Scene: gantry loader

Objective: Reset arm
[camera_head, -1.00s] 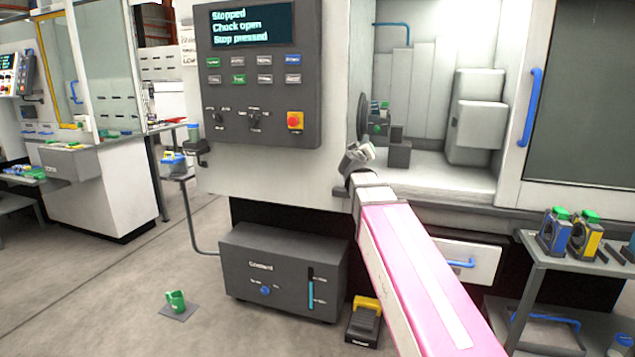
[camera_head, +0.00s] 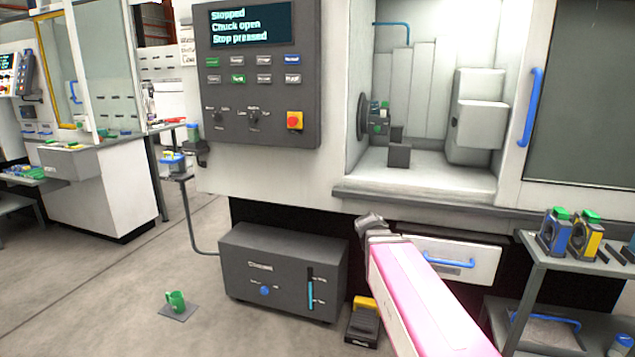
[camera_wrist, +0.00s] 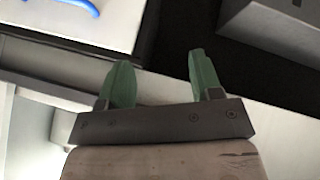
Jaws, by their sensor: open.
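My gripper (camera_wrist: 160,80) shows in the wrist view with two green fingers spread apart and nothing between them. In the head view my pink and white arm reaches up from the lower right. Its end stands in front of the machine, below the open work chamber and left of the white drawer (camera_head: 458,257) with a blue handle. The fingers are too small to make out in the head view.
The control panel (camera_head: 258,70) reads "Stopped, Chuck open, Stop pressed". The dark coolant box (camera_head: 275,273) and a yellow-black pedal (camera_head: 363,322) stand on the floor nearby. A side table (camera_head: 570,258) carries blue and yellow parts at right.

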